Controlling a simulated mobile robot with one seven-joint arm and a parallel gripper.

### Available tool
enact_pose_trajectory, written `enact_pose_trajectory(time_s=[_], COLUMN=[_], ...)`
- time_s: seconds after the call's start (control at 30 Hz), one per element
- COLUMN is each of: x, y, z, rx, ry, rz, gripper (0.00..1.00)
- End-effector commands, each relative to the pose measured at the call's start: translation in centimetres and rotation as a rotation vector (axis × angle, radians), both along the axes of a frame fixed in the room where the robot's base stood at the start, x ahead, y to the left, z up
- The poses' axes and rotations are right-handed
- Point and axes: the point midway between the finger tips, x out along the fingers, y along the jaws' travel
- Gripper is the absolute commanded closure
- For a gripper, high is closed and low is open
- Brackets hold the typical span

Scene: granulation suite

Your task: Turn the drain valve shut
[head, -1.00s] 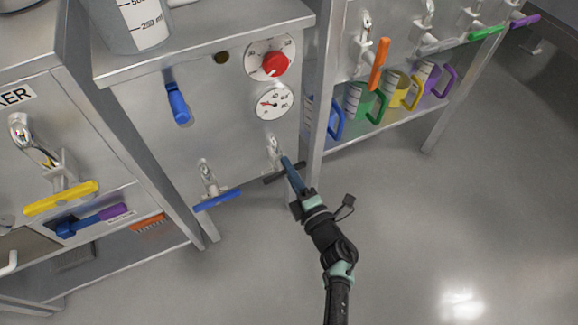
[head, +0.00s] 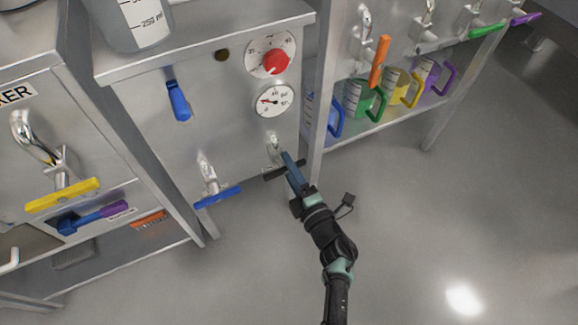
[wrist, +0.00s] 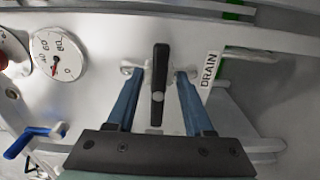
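The drain valve has a black bar handle (wrist: 157,75) in front of a metal body on the steel panel, beside a DRAIN label (wrist: 209,68). In the head view the black handle (head: 272,175) shows low on the panel, partly covered by my gripper. My gripper (wrist: 160,85) is open, with one blue finger on each side of the handle. A gap shows between each finger and the bar, so neither visibly touches it. The handle runs lengthwise between the fingers in the wrist view. In the head view my gripper (head: 287,160) reaches the valve from below right.
A blue-handled valve (head: 217,197) is to the left of the drain valve. A gauge (head: 274,101) and a red knob (head: 276,63) sit above it. A shelf of coloured jugs (head: 360,98) stands to the right. The floor at lower right is clear.

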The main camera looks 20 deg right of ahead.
Motion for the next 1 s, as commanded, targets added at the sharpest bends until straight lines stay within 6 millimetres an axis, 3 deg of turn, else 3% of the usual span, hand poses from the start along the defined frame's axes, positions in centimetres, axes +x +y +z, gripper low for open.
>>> enact_pose_trajectory(time_s=[0.27, 0.7, 1.0], x=[-0.8, -9.7, -12.8], y=[-0.1, -0.4, -0.5], z=[0.2, 0.3, 0.1], rx=[0.000, 0.001, -0.001], ry=[0.000, 0.002, 0.000], rz=[-0.003, -0.003, -0.001], gripper=[0.48, 0.48, 0.48])
